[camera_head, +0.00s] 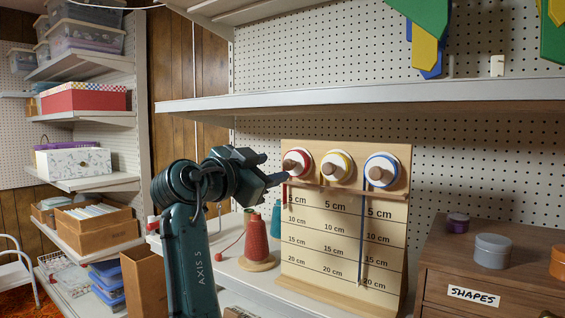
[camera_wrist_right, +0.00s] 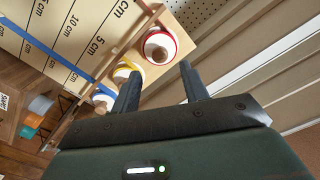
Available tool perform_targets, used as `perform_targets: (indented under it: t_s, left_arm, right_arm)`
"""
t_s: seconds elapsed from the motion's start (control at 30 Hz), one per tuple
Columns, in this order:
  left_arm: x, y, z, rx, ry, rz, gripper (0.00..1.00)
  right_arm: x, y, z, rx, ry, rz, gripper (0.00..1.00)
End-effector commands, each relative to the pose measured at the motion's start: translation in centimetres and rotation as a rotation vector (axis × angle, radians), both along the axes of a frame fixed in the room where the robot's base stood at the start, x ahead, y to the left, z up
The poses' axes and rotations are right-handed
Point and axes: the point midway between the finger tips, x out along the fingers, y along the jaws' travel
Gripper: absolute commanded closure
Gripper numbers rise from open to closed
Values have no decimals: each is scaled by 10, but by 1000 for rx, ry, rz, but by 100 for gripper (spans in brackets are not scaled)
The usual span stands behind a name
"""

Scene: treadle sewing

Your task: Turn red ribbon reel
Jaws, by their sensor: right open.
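The red ribbon reel (camera_head: 306,156) is a white disc with a red rim and a wooden knob, at the upper left of an upright wooden board (camera_head: 318,250) marked in centimetres. My right gripper (camera_head: 272,168) is open just left of this reel, its fingers pointing toward it. In the right wrist view, the red reel (camera_wrist_right: 160,43) lies beyond the gap between the open fingers (camera_wrist_right: 160,69), and nothing is between them. A short red end hangs below the reel near the 5 cm mark. My left gripper is not in view.
A yellow-rimmed reel (camera_head: 346,161) and a blue-rimmed reel (camera_head: 391,165) sit to the right; a blue ribbon (camera_head: 362,240) hangs to about 20 cm. A red thread cone (camera_head: 256,243) stands left of the board. A shelf (camera_head: 370,101) runs above. A drawer cabinet (camera_head: 480,280) stands right.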

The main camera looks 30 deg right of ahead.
Motion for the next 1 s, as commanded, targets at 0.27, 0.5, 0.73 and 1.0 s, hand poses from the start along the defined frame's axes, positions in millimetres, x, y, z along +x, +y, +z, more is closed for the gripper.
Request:
perform_targets:
  t_s: [0.27, 0.5, 0.73, 1.0]
  left_arm:
    - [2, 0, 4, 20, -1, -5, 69]
    - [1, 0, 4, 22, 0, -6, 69]
    - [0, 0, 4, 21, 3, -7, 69]
    - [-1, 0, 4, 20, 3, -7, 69]
  right_arm:
    - [17, -40, 1, -2, 1, 0, 55]
    - [20, -49, 0, -1, 1, 2, 55]
    - [20, -49, 0, -1, 1, 2, 59]
    - [20, -49, 0, -1, 1, 2, 81]
